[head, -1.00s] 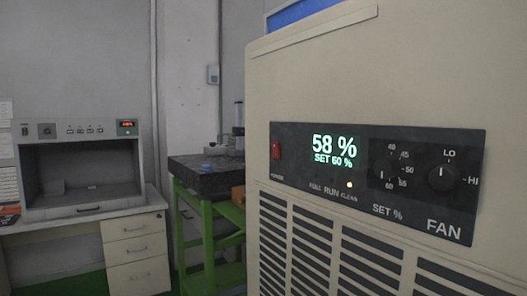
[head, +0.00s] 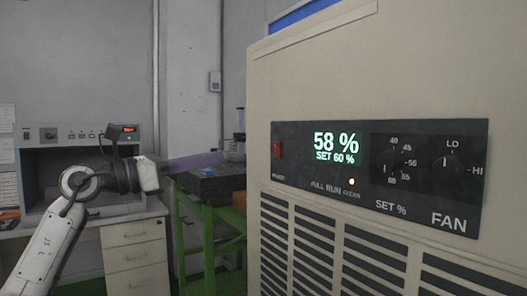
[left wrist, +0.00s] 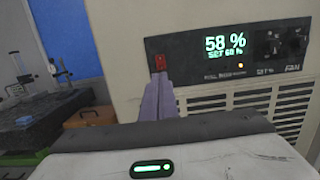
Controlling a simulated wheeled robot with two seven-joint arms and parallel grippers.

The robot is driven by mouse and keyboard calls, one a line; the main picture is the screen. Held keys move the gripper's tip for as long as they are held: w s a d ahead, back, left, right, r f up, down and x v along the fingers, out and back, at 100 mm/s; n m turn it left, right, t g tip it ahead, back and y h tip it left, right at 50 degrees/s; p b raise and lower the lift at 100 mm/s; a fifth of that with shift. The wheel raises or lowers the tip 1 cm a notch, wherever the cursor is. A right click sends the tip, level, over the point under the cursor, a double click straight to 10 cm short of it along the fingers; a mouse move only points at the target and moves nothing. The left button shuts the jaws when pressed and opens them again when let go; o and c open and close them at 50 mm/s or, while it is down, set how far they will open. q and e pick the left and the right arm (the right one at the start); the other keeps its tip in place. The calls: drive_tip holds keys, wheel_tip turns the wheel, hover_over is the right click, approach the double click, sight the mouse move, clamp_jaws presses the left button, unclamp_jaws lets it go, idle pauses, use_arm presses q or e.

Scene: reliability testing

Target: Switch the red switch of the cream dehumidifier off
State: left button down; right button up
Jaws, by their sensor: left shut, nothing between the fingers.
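The cream dehumidifier (head: 350,80) fills the right of the head view. Its dark panel (head: 470,205) has a lit display (head: 336,146) reading 58 % and SET 60 %, and a lit amber lamp. The red switch (head: 277,150) sits at the panel's left end; it also shows in the left wrist view (left wrist: 160,62). My left gripper (head: 222,157) is shut and empty, left of the panel in the head view. In the left wrist view its fingers (left wrist: 160,77) point at the red switch, with tips just below it; contact cannot be told. My right gripper is not in view.
A black slab (head: 205,183) on a green stand (head: 190,240) is behind my left gripper. A bench with a grey cabinet (head: 70,150) and drawers (head: 135,255) stands at the left. An orange box (left wrist: 85,117) shows in the left wrist view.

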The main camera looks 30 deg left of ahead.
sight(276, 147)
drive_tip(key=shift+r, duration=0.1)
